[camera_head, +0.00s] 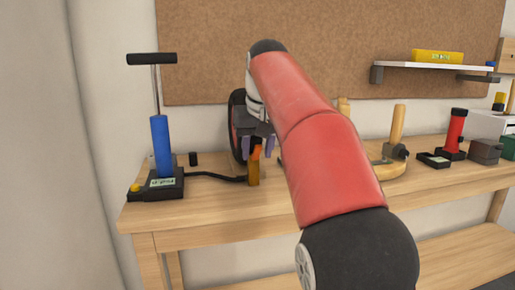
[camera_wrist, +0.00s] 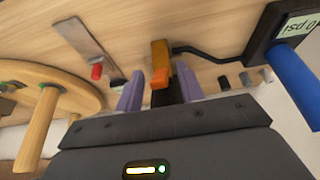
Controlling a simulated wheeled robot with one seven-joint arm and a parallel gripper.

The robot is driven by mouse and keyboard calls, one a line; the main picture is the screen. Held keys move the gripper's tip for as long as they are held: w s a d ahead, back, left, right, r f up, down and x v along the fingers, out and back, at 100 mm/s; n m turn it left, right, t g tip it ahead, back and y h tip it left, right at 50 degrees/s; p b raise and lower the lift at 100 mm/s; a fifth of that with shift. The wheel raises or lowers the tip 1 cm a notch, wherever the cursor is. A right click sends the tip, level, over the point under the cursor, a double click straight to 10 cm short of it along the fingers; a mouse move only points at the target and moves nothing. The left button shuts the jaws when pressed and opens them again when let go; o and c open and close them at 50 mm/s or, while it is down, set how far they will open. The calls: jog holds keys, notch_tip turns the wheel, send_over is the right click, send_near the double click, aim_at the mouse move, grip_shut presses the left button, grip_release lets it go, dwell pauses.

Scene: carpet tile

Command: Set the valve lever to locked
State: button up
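The valve (camera_head: 253,172) is a small amber-brown block with an orange lever (camera_head: 256,151), on the workbench at the end of a black hose. In the wrist view the valve body (camera_wrist: 159,52) and the orange lever (camera_wrist: 160,79) show between my fingers. My gripper (camera_wrist: 160,90) is open, its two purple fingers apart on either side of the lever. I cannot tell whether either finger touches it. In the head view my gripper (camera_head: 257,145) is at the valve, partly hidden by my red arm. No lock marking is legible.
A hand pump (camera_head: 161,147) with a blue cylinder and a gauge base stands left on the workbench (camera_head: 205,207). A dark wheel (camera_head: 236,125) is behind my gripper. A round wooden piece with upright handles (camera_wrist: 48,125) lies nearby. A red-and-black tool (camera_head: 455,130) stands further right.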

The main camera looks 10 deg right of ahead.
aim_at(254, 163)
grip_shut()
jog(key=f+t+b, duration=0.1)
jog(key=b, duration=0.2)
jog(key=s+f+t+b, duration=0.1)
jog(key=t+b, duration=0.1)
jog(key=b, duration=0.2)
jog(key=t+b, duration=0.1)
jog(key=b, duration=0.3)
jog(key=f+t+b, duration=0.1)
jog(key=t+b, duration=0.1)
jog(key=b, duration=0.2)
jog(key=shift+s+f+t, duration=0.1)
jog(key=shift+s+t, duration=0.2)
jog(key=shift+s, duration=0.1)
jog(key=t+b, duration=0.2)
jog(key=b, duration=0.1)
jog(key=shift+s+f, duration=0.15)
jog(key=shift+f, duration=0.05)
jog(key=shift+f+t+b, duration=0.2)
jog(key=shift+t+b, duration=0.05)
jog(key=shift+t, duration=0.65)
jog(key=shift+f+t+b, duration=0.2)
jog(key=shift+t+b, duration=0.05)
jog(key=shift+t, duration=0.65)
